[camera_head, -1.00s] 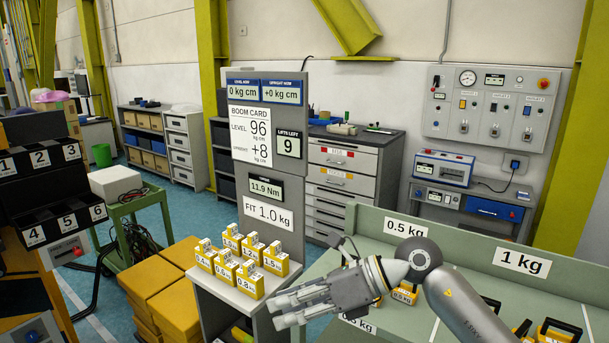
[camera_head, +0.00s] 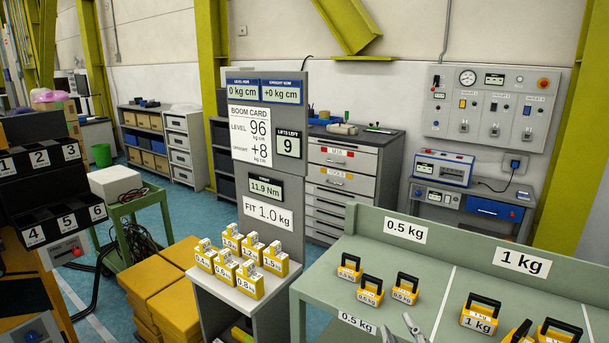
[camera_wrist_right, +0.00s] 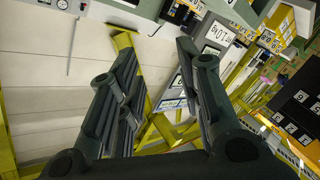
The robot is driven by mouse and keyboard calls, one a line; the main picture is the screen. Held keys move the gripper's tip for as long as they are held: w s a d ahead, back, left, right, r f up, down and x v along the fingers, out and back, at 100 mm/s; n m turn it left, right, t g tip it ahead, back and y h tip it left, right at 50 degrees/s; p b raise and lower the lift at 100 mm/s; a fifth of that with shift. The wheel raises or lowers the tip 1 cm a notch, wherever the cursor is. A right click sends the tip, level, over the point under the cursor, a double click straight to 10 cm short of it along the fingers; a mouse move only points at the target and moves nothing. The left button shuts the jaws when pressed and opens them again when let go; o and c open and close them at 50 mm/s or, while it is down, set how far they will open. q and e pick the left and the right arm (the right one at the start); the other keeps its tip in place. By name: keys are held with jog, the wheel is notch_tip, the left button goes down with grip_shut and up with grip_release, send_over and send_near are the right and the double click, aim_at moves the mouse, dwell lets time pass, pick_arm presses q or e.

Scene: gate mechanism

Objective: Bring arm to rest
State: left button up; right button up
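My right gripper (camera_head: 400,331) shows only as two grey fingertips at the bottom edge of the head view, in front of the green bench. In the right wrist view its two dark fingers (camera_wrist_right: 155,70) stand well apart with nothing between them. The rest of my right arm is out of the head view. My left gripper is in neither view.
The green bench (camera_head: 450,250) holds several yellow weights (camera_head: 370,289) with black handles. A grey stand (camera_head: 266,120) with a boom card and displays carries several more yellow weights (camera_head: 228,270). Yellow boxes (camera_head: 168,290) are stacked beside it.

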jog(key=s+d+f+m+g+h, duration=0.1)
jog(key=s+d+f+m+g, duration=0.25)
jog(key=s+f+g, duration=0.65)
jog(key=s+a+f+m+g+y, duration=0.1)
jog(key=s+f+g, duration=0.1)
jog(key=s+f, duration=0.45)
jog(key=s+f+m+g, duration=0.15)
jog(key=s+f, duration=0.25)
jog(key=s, duration=0.6)
notch_tip(320, 180, down, 26)
jog(key=s+f+g, duration=0.1)
jog(key=s, duration=0.1)
jog(key=s+d+f+n+g, duration=0.1)
jog(key=s+d+f, duration=0.1)
jog(key=s+f, duration=1.3)
jog(key=shift+s+d, duration=0.3)
jog(key=shift+s, duration=0.35)
jog(key=shift+g, duration=0.25)
